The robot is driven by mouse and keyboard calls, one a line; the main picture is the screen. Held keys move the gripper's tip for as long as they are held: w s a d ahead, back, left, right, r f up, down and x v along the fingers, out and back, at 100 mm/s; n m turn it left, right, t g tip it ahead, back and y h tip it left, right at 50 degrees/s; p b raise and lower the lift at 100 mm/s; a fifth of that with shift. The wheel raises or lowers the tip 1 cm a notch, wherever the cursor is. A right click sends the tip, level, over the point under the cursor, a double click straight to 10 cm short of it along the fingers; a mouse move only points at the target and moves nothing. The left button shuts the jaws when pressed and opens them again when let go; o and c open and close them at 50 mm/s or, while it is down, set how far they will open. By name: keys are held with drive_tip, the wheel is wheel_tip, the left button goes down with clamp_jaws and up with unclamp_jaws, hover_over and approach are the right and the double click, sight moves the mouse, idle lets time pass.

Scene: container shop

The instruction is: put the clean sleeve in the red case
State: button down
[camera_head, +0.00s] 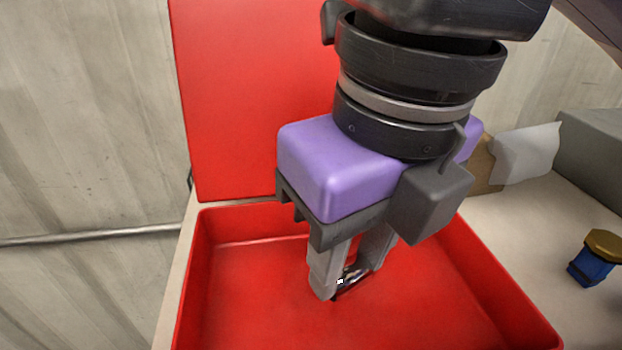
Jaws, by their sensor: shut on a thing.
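The red case (455,243) stands open, with its lid (240,100) upright at the back. My gripper (345,283) points down inside the case's outline, over the middle of its floor. It is shut on a small, shiny, dark metallic piece, which I take to be the sleeve (352,279). Only part of it shows between the fingers, so I cannot tell whether it is clean. I cannot tell whether it touches the case floor. The visible floor of the case is otherwise bare.
A blue piece with a brass-coloured hexagonal top (590,258) stands on the pale surface right of the case. A grey block (592,150) and a whitish sheet-like thing (525,153) are behind it. A corrugated wall (80,130) with a metal rod is on the left.

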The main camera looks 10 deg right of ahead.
drive_tip(key=shift+f, duration=0.5)
drive_tip(key=c, duration=0.9)
unclamp_jaws()
drive_tip(key=shift+r, duration=0.5)
drive_tip(key=r, duration=0.4)
drive_tip(key=s+r, duration=0.1)
drive_tip(key=r, duration=0.7)
drive_tip(key=shift+s+d+r+p, duration=0.1)
drive_tip(key=shift+s+d+p, duration=0.2)
drive_tip(key=shift+s+d, duration=0.05)
